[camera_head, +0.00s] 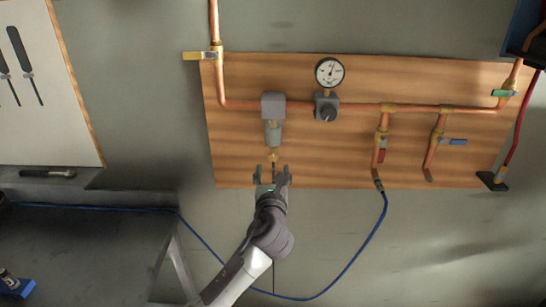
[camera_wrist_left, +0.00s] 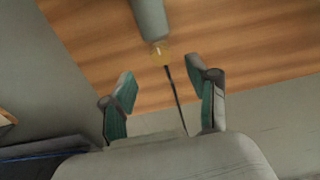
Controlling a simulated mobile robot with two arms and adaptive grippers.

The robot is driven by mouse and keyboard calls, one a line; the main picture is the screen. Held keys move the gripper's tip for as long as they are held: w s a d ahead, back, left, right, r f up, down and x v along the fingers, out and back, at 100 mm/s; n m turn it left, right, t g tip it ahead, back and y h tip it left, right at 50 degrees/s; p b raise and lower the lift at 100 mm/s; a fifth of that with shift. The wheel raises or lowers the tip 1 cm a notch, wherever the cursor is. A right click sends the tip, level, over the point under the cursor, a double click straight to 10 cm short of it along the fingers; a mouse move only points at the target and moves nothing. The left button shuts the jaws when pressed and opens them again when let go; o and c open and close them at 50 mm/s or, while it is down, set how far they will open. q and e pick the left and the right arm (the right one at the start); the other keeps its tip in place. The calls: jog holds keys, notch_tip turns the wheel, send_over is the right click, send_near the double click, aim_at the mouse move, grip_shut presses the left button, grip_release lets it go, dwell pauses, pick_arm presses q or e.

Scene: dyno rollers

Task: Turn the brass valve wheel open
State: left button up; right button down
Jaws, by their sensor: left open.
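A small brass piece (camera_head: 273,156), which looks like the valve wheel, sits under the grey bowl (camera_head: 273,134) of a unit on the wooden board. In the left wrist view the brass piece (camera_wrist_left: 160,49) is at the top middle, with a thin dark tube (camera_wrist_left: 175,95) hanging from it. My left gripper (camera_head: 272,174) is open just below the brass piece, pointing up at it. In the left wrist view its fingers (camera_wrist_left: 165,98) stand apart, with the tube passing between them in the picture. I cannot tell whether they touch it. My right gripper is not in view.
Copper pipes (camera_head: 360,106) cross the wooden board (camera_head: 240,165), with a dial gauge (camera_head: 329,71) and yellow, red, blue and green handles. A blue hose (camera_head: 362,245) loops below and behind my arm. A dark workbench (camera_head: 90,235) stands at the left.

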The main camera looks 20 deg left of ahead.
aim_at(272, 158)
pick_arm(q)
jog(key=x, duration=0.6)
jog(key=shift+w+f+p, duration=0.1)
jog(key=shift+w+p, duration=0.15)
jog(key=shift+p, duration=0.1)
grip_shut()
jog(key=shift+n, duration=0.3)
jog(key=n, duration=0.3)
jog(key=shift+a, duration=0.1)
jog(key=shift+f+n+b, duration=0.1)
jog(key=shift+n+b, duration=0.3)
jog(key=shift+n, duration=1.2)
